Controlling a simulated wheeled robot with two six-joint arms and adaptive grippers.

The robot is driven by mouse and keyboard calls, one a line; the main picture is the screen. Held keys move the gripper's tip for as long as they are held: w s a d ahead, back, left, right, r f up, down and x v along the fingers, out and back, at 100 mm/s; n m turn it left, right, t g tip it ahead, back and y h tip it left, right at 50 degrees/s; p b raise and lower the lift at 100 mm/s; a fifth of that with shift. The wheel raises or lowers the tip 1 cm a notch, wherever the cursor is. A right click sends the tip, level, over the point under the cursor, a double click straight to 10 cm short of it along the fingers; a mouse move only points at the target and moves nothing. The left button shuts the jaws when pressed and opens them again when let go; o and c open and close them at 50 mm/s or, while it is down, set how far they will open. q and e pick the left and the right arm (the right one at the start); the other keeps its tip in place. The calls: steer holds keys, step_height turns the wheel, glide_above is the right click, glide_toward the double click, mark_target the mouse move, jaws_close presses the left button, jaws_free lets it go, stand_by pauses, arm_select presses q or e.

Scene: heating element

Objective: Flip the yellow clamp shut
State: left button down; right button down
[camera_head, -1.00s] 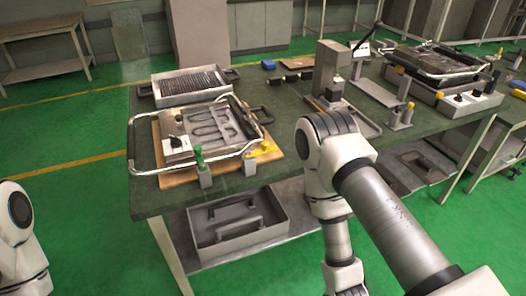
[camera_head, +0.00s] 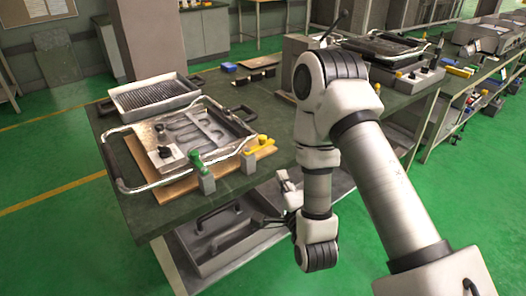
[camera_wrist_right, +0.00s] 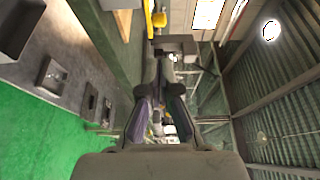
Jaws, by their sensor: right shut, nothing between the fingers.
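The yellow clamp (camera_head: 247,162) stands on a grey post at the front right corner of the heating element (camera_head: 185,140). Its yellow handle (camera_head: 262,141) points to the right. A green clamp (camera_head: 197,161) stands to its left on a similar post. My right gripper (camera_head: 268,222) is low in front of the table's edge, below and apart from the yellow clamp, partly hard to make out. In the right wrist view the gripper (camera_wrist_right: 160,62) has its fingers together and empty, with a yellow part (camera_wrist_right: 158,19) beyond the tips. My left gripper is not in view.
The green worktable (camera_head: 160,219) has a lower shelf with a grey bin (camera_head: 205,258). A ribbed tray (camera_head: 155,95) sits behind the heating element. Another assembly (camera_head: 385,50) stands at the back right. My right arm hides part of the table.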

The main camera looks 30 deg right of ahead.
steer(key=b, duration=0.1)
glide_toward(264, 142)
steer(key=x, duration=0.7)
steer(key=shift+w+d, duration=0.1)
steer(key=shift+w, duration=0.05)
